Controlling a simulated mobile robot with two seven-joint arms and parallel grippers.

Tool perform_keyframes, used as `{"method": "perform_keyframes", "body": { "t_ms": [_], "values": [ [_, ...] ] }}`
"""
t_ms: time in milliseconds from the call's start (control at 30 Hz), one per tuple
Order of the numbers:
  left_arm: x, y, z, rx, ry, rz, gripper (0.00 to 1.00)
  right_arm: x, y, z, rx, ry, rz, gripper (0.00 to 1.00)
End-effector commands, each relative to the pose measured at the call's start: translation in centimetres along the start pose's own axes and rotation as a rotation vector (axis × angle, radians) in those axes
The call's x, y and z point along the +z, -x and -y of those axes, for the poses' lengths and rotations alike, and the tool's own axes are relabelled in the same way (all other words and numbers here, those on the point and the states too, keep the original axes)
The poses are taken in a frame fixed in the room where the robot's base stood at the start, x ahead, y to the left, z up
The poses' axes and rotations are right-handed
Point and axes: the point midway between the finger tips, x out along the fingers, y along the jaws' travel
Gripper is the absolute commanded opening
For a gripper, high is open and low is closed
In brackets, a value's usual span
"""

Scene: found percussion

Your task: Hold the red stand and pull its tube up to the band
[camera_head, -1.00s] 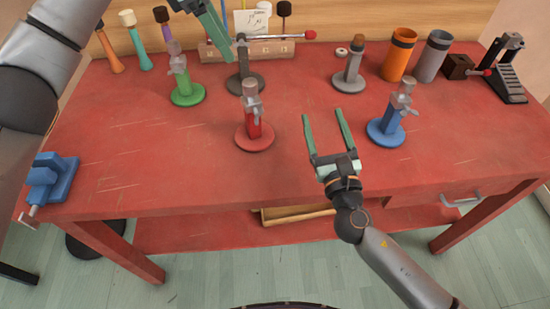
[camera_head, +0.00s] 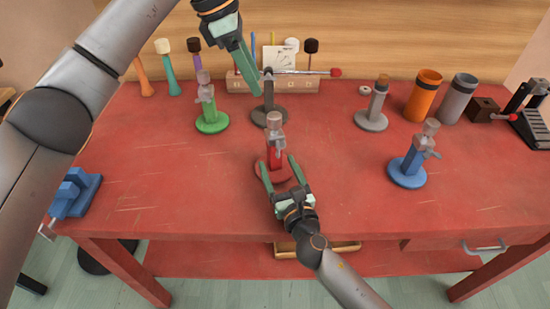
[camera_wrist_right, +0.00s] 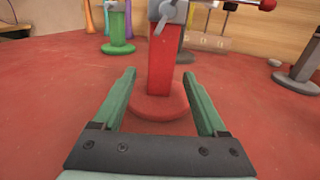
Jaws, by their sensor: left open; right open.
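The red stand (camera_head: 274,150) stands upright near the middle of the table, with a round red base and a grey clamp and tube top (camera_head: 274,121). In the right wrist view its red column (camera_wrist_right: 160,68) rises just beyond and between the fingers; the top is cut off. A band on its tube cannot be made out. My right gripper (camera_head: 277,170) is open, low at the near side of the stand, its fingers pointing at either side of the column. My left gripper (camera_head: 247,75) is open or nearly so, raised above the back of the table, left of the stand, and empty.
A green stand (camera_head: 211,120), a dark stand (camera_head: 268,112), a grey stand (camera_head: 373,115) and a blue stand (camera_head: 410,168) stand around it. Orange (camera_head: 423,97) and grey cups are at the back right. A blue vise (camera_head: 74,193) is at the left edge. The front table is clear.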

Motion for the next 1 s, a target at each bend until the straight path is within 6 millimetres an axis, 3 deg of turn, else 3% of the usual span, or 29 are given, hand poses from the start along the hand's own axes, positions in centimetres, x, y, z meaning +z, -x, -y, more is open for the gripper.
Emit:
{"method": "perform_keyframes", "body": {
  "t_ms": [233, 633, 1000],
  "values": [
    [0.0, 0.0, 0.0, 0.0, 0.0, 0.0, 0.5, 0.0, -2.9, 0.0, 0.0, 0.0, 0.001, 0.75],
    [0.0, 0.0, 0.0, 0.0, 0.0, 0.0, 0.5, 0.0, -3.5, 0.0, 0.0, 0.001, 0.0, 0.75],
    [0.0, 0.0, 0.0, 0.0, 0.0, 0.0, 0.5, 0.0, -3.5, 0.0, 0.0, 0.001, 0.0, 0.33]
  ]
}}
